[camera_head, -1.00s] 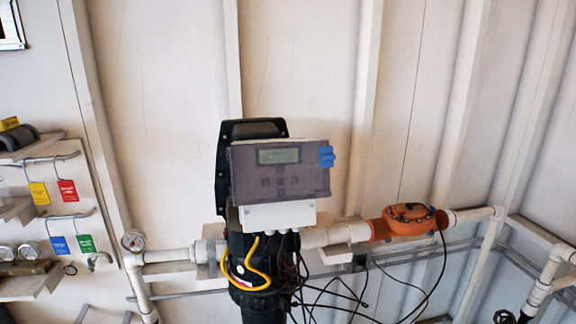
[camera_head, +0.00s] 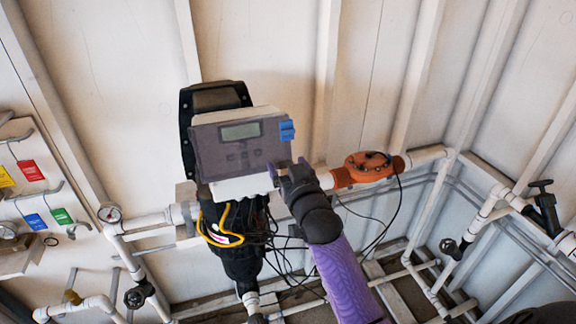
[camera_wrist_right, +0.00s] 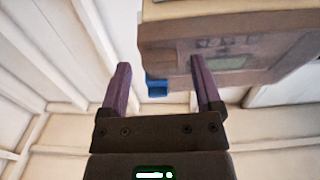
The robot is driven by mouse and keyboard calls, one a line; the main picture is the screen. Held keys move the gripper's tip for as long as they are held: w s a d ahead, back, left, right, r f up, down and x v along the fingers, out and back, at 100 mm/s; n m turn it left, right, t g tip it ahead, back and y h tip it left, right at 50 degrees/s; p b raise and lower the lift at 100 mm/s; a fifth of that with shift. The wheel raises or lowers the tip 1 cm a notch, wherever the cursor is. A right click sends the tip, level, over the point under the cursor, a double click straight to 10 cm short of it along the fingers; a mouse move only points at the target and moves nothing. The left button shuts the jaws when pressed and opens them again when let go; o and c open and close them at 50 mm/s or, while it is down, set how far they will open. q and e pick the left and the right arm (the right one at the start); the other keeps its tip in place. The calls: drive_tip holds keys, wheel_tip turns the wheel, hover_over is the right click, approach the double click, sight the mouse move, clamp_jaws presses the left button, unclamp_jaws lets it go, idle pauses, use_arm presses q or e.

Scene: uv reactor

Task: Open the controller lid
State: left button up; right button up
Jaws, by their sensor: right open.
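The controller (camera_head: 258,112) is a pale box with a dark grey, see-through lid (camera_head: 215,158) over its small display. The lid looks shut. A blue latch (camera_head: 287,130) sits at the lid's upper right edge. My left gripper is not in view.
A black reactor body (camera_head: 240,255) with yellow and black cables stands under the controller. An orange flow meter (camera_head: 365,168) sits on the white pipe to the right. Coloured tags (camera_head: 32,170) hang at the left. The wall above is clear.

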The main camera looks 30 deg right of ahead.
clamp_jaws()
idle(0.3)
idle(1.1)
